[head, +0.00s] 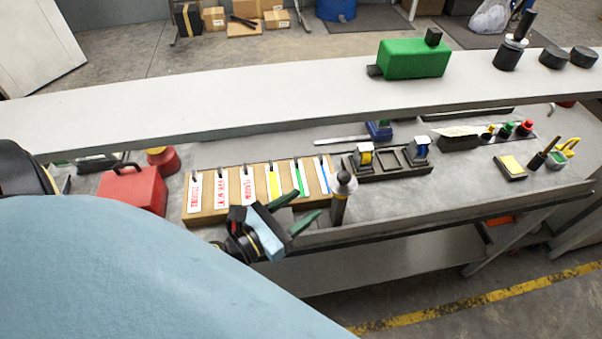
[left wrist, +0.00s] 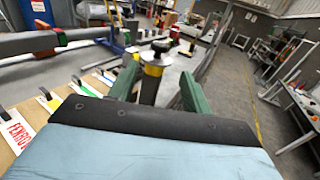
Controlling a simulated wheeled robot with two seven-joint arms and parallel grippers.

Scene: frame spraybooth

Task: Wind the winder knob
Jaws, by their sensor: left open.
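My left gripper (head: 303,208) has two dark green fingers spread apart, with nothing held between them. Just right of its fingertips in the head view stands an upright dark canister (head: 340,200) with a narrow black top. In the left wrist view, a grey cylinder with a yellow band and a round black top knob (left wrist: 160,45) shows beyond and between the open fingers (left wrist: 159,80); it appears to be apart from them. I cannot tell for certain which part is the winder knob. My right gripper is not in view.
A wooden board (head: 235,212) with several labelled tags lies left of the canister. A red case (head: 133,190) stands further left. A raised grey shelf (head: 240,105) crosses behind, bearing a green box (head: 413,60) and black pieces. The bench's front lip (head: 430,222) runs close by.

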